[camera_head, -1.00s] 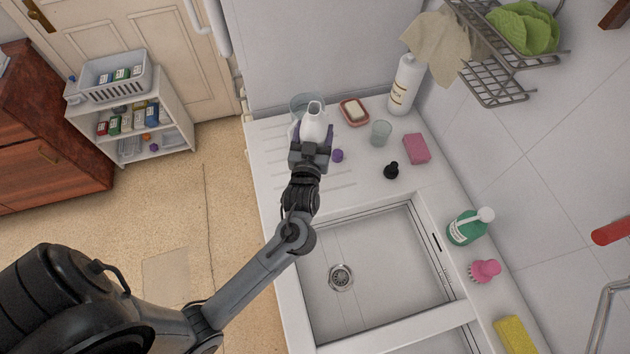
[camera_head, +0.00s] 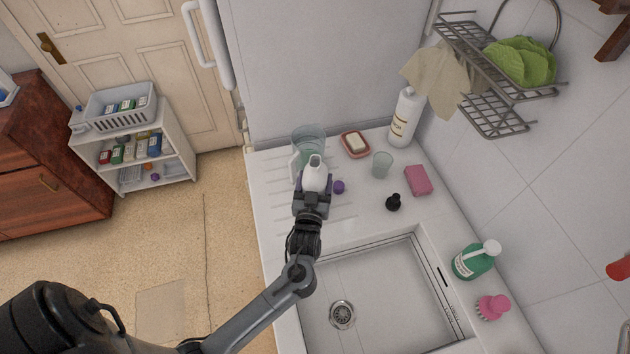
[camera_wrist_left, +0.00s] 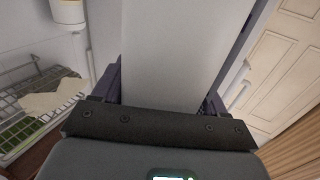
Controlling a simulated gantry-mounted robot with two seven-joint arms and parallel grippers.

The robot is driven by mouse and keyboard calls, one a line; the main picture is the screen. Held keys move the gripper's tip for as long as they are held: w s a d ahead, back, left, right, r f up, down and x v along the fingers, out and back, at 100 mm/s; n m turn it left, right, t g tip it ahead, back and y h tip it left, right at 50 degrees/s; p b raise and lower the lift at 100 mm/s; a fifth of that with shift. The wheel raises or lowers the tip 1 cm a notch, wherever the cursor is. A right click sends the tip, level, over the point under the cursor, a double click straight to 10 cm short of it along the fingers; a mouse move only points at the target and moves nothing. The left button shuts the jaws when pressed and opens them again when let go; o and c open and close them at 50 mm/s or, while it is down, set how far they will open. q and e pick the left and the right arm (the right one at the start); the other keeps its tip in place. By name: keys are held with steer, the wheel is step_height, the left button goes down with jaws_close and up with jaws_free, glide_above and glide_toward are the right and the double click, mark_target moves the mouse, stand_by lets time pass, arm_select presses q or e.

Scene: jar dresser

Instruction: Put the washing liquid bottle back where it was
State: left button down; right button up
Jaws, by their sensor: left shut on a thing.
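A white bottle (camera_head: 314,175) with an open neck, which I take as the washing liquid bottle, is in my left gripper (camera_head: 313,190) over the ribbed drainboard (camera_head: 345,225). The gripper is shut on it and hides its lower part; I cannot tell whether it touches the board. In the left wrist view a pale bottle surface (camera_wrist_left: 175,55) fills the space between the fingers. A small purple cap (camera_head: 338,187) lies just right of the bottle. My right gripper is not in view.
A clear container (camera_head: 309,139) stands behind the bottle. A soap dish (camera_head: 355,144), glass (camera_head: 382,164), white bottle (camera_head: 405,118), pink sponge (camera_head: 418,180) and small black item (camera_head: 393,203) stand to the right. The sink (camera_head: 385,285) is in front.

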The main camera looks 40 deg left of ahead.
arm_select(q)
steer(key=shift+c, duration=0.2)
jaws_free()
steer(key=shift+f, duration=0.1)
